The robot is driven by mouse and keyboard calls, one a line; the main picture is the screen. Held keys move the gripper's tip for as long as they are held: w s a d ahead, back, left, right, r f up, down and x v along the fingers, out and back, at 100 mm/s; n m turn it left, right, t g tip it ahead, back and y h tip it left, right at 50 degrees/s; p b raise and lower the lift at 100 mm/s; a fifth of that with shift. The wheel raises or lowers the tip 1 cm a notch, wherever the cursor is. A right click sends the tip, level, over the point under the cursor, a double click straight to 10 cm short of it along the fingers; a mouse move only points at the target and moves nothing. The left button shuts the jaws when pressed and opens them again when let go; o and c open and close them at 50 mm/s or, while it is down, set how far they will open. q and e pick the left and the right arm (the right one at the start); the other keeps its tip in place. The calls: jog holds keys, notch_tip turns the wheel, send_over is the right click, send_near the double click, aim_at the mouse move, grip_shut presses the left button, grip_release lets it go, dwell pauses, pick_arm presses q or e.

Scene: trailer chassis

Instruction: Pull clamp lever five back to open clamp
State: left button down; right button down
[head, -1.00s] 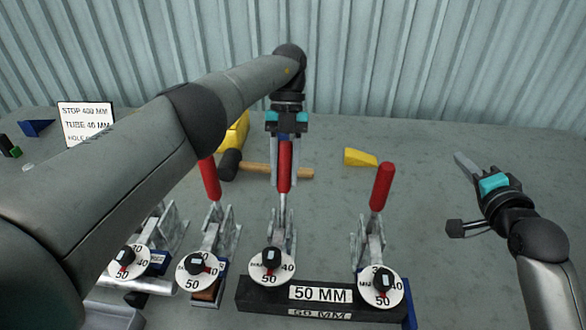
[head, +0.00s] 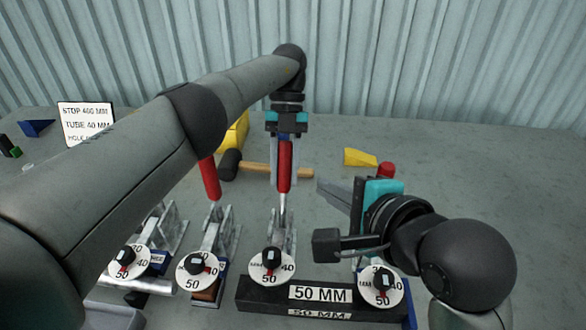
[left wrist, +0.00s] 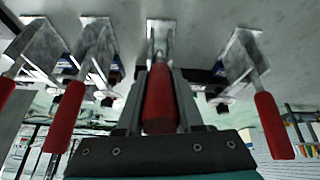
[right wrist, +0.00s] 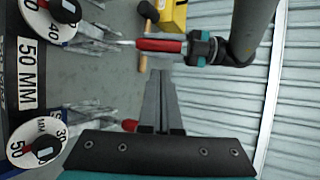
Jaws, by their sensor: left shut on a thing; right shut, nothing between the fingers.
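A row of toggle clamps with red-handled levers stands along the front of the table. My left gripper (head: 285,155) points down and is shut on the red handle of the clamp lever (head: 284,178) left of the rightmost one. That handle stands upright between the fingers in the left wrist view (left wrist: 160,98). My right gripper (head: 322,185) is shut and empty, its fingers pointing left toward the held lever, apart from it. The rightmost red handle (head: 386,169) is mostly hidden behind my right gripper. Another red handle (head: 209,178) leans at left. I cannot tell which lever is numbered five.
A black block labelled 50 MM (head: 255,291) lies in front of the two right clamps, by round dials (head: 271,267). Behind are a wooden-handled hammer (head: 256,169), a yellow wedge (head: 360,158) and a sign (head: 86,124). The table at back right is clear.

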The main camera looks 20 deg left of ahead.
aim_at(287, 166)
jog(key=x, duration=1.3)
jog(key=shift+w+a+f, duration=0.1)
jog(key=shift+w+a, duration=0.15)
pick_arm(q)
jog(key=shift+r, duration=0.1)
pick_arm(e)
jog(key=shift+w, duration=0.1)
